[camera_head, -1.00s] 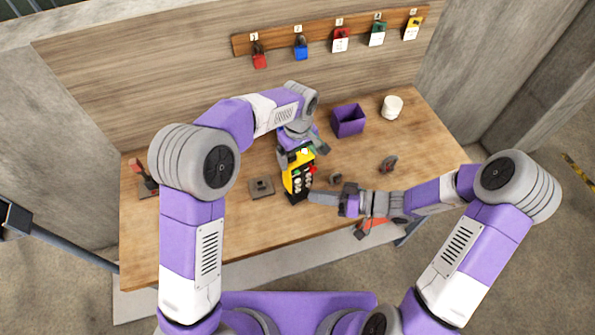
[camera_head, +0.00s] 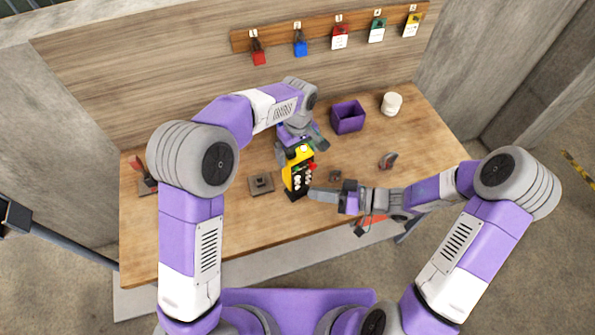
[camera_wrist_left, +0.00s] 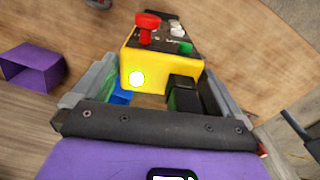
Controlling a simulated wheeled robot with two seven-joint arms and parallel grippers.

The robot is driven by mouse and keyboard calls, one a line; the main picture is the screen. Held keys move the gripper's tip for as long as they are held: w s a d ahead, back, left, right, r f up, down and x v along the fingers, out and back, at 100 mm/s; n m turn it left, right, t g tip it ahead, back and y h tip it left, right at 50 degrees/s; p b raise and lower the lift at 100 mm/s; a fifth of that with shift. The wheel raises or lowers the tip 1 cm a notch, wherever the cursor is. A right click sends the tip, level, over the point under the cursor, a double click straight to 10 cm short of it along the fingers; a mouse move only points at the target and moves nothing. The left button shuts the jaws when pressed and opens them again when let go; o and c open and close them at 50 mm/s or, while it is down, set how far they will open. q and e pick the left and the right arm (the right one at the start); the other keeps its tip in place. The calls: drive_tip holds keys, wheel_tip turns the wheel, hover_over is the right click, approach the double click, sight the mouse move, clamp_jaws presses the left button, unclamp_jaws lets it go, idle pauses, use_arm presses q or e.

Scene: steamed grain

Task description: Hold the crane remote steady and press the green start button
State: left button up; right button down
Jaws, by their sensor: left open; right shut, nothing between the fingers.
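The yellow and black crane remote (camera_head: 298,172) is near the middle of the table, its black button face with several pale buttons towards me. A red knob (camera_head: 313,166) sticks out of its upper right side. In the left wrist view the remote (camera_wrist_left: 150,70) shows its yellow end, the red knob (camera_wrist_left: 147,27) and a green part (camera_wrist_left: 186,47), perhaps the start button. My left gripper (camera_head: 300,146) is open at the remote's upper end, fingers on either side. My right gripper (camera_head: 311,193) is shut and empty, its tip close to the remote's lower right; contact is unclear.
A purple bin (camera_head: 348,118) and a white cup (camera_head: 391,104) stand at the back right. Small items lie on the table, including a dark plate (camera_head: 261,184) left of the remote. The front left table is clear.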

use_arm(q)
wheel_tip(320, 180, up, 12)
idle(0.4)
drive_tip(key=shift+f, duration=0.15)
